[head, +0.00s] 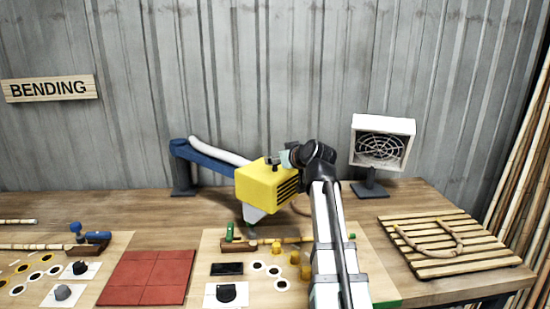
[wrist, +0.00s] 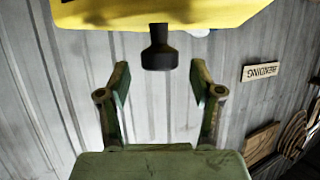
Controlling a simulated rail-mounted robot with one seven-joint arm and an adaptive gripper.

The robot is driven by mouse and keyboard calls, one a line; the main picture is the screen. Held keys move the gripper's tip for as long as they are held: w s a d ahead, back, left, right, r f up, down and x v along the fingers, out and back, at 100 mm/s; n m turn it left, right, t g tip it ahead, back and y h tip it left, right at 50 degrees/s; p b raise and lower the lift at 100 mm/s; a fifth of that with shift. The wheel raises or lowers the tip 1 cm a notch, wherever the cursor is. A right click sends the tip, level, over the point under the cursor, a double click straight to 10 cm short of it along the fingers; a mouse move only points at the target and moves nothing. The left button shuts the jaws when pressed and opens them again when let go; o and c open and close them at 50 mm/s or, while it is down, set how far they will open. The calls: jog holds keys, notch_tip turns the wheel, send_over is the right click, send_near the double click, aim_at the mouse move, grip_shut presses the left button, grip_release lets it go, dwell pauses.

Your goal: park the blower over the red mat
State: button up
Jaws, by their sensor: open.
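The blower is a yellow box (head: 263,186) with a pale nozzle pointing down, hung on a blue jointed arm (head: 212,165) near the middle of the bench. It hangs right of the red mat (head: 150,275), over the pale work board. The mat lies flat and bare at the front left. My gripper (head: 281,158) is at the blower's top right. In the wrist view, my open fingers (wrist: 160,78) stand apart, with the blower's black knob (wrist: 159,50) just beyond and between their tips; contact is not visible. The yellow housing (wrist: 160,12) fills the top there.
A white fan (head: 383,143) stands at the back right. A slatted rack (head: 450,250) with a bent piece lies at the right. Small fixtures and a rattan rod sit on the pale board (head: 215,240) below the blower.

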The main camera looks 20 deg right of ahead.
jog(key=shift+x, duration=1.35)
